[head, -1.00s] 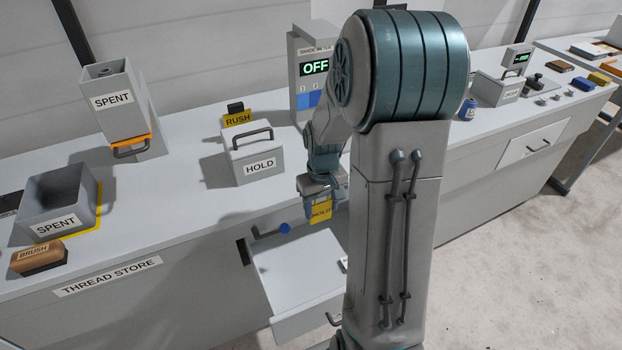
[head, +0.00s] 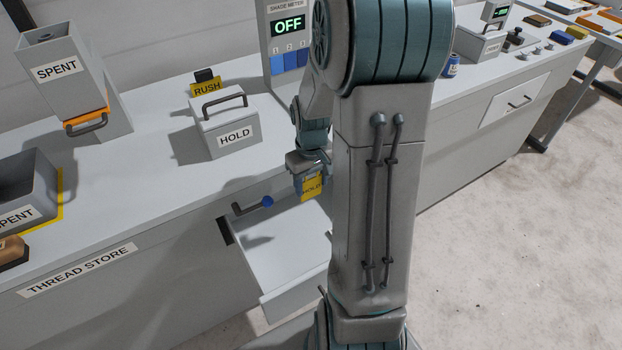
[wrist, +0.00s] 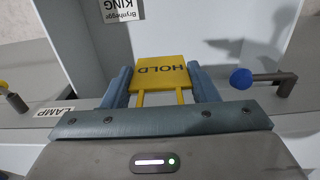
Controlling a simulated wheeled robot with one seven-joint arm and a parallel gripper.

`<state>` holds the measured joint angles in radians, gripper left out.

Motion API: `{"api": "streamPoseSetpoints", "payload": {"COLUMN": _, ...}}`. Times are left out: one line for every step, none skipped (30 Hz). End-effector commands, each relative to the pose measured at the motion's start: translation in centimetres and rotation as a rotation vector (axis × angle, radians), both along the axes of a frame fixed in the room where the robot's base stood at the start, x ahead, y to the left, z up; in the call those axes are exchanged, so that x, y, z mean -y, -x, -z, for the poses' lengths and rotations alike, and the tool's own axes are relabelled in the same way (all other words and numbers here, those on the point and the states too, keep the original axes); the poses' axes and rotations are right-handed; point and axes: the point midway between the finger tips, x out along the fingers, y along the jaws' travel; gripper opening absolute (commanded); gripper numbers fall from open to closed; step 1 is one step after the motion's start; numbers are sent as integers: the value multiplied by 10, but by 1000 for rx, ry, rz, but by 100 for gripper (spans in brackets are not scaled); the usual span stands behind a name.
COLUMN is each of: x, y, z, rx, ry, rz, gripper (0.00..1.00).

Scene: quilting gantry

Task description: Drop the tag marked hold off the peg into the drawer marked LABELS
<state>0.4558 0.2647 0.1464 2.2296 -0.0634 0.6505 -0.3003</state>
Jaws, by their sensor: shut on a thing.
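The yellow tag marked HOLD (head: 312,187) is held between the fingers of my gripper (head: 311,179). In the wrist view the tag (wrist: 160,72) lies between both blue-grey fingers, its lettering readable. The peg (head: 245,208), a dark bent rod with a blue end (head: 267,202), sticks out from the bench front, left of the tag and apart from it. In the wrist view its blue end (wrist: 241,78) is right of the tag. An open drawer (head: 285,290) lies below the gripper. I cannot read a LABELS mark on it, and my arm hides its right part.
A HOLD box (head: 222,130) with a handle and a RUSH tag (head: 206,87) stand on the bench. SPENT containers (head: 62,75) are at the left. A shade meter (head: 290,45) reads OFF. In the wrist view another peg (wrist: 15,100) with a yellow end shows at left.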

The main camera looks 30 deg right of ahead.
Motion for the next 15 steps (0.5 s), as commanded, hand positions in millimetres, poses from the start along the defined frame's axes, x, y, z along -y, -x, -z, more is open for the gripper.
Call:
{"api": "streamPoseSetpoints", "payload": {"x": 0, "y": 0, "z": 0, "rx": 0, "ry": 0, "rz": 0, "gripper": 29}}
{"api": "streamPoseSetpoints", "payload": {"x": 0, "y": 0, "z": 0, "rx": 0, "ry": 0, "rz": 1, "gripper": 29}}
{"api": "streamPoseSetpoints", "payload": {"x": 0, "y": 0, "z": -1, "rx": 0, "ry": 0, "rz": 1, "gripper": 29}}
{"api": "streamPoseSetpoints", "payload": {"x": 0, "y": 0, "z": -1, "rx": 0, "ry": 0, "rz": 1, "gripper": 29}}
{"api": "streamPoseSetpoints", "payload": {"x": 0, "y": 0, "z": -1, "rx": 0, "ry": 0, "rz": 1, "gripper": 29}}
{"api": "streamPoseSetpoints", "payload": {"x": 1, "y": 0, "z": -1, "rx": 0, "ry": 0, "rz": 2, "gripper": 59}}
{"api": "streamPoseSetpoints", "payload": {"x": 1, "y": 0, "z": -1, "rx": 0, "ry": 0, "rz": 2, "gripper": 68}}
{"api": "streamPoseSetpoints", "payload": {"x": 1, "y": 0, "z": -1, "rx": 0, "ry": 0, "rz": 2, "gripper": 76}}
{"api": "streamPoseSetpoints", "payload": {"x": 1, "y": 0, "z": -1, "rx": 0, "ry": 0, "rz": 2, "gripper": 79}}
{"api": "streamPoseSetpoints", "payload": {"x": 1, "y": 0, "z": -1, "rx": 0, "ry": 0, "rz": 2, "gripper": 79}}
{"api": "streamPoseSetpoints", "payload": {"x": 1, "y": 0, "z": -1, "rx": 0, "ry": 0, "rz": 2, "gripper": 79}}
{"api": "streamPoseSetpoints", "payload": {"x": 1, "y": 0, "z": -1, "rx": 0, "ry": 0, "rz": 2, "gripper": 79}}
{"api": "streamPoseSetpoints", "payload": {"x": 1, "y": 0, "z": -1, "rx": 0, "ry": 0, "rz": 2, "gripper": 79}}
{"api": "streamPoseSetpoints", "payload": {"x": 1, "y": 0, "z": -1, "rx": 0, "ry": 0, "rz": 2, "gripper": 79}}
{"api": "streamPoseSetpoints", "payload": {"x": 1, "y": 0, "z": -1, "rx": 0, "ry": 0, "rz": 2, "gripper": 79}}
